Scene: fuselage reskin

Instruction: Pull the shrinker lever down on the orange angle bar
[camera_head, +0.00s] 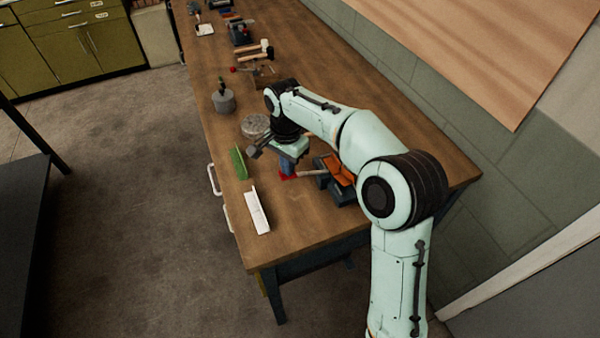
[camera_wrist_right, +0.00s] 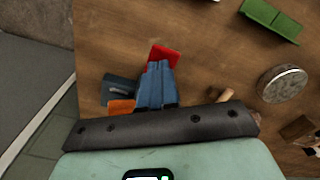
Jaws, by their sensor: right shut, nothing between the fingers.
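The orange angle bar (camera_head: 341,171) lies on the dark blue shrinker (camera_head: 343,194) at the near right of the bench. In the right wrist view the orange bar (camera_wrist_right: 122,107) and the dark shrinker (camera_wrist_right: 117,86) show left of the fingers, partly covered by my gripper body. A pale lever bar (camera_head: 312,173) reaches left from the shrinker. A red piece (camera_head: 289,177), seemingly its grip, sits at my fingertips; it also shows in the wrist view (camera_wrist_right: 164,54). My right gripper (camera_head: 287,170) points down there, shut and empty; its blue fingers (camera_wrist_right: 157,72) overlap the red piece. Contact is unclear.
A green angle piece (camera_head: 238,163) and a white one (camera_head: 257,210) lie near the bench's left edge. A round grey disc (camera_head: 255,126), a weight (camera_head: 223,101) and mallets (camera_head: 252,50) stand farther back. The wooden bench top (camera_head: 300,220) is clear in front.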

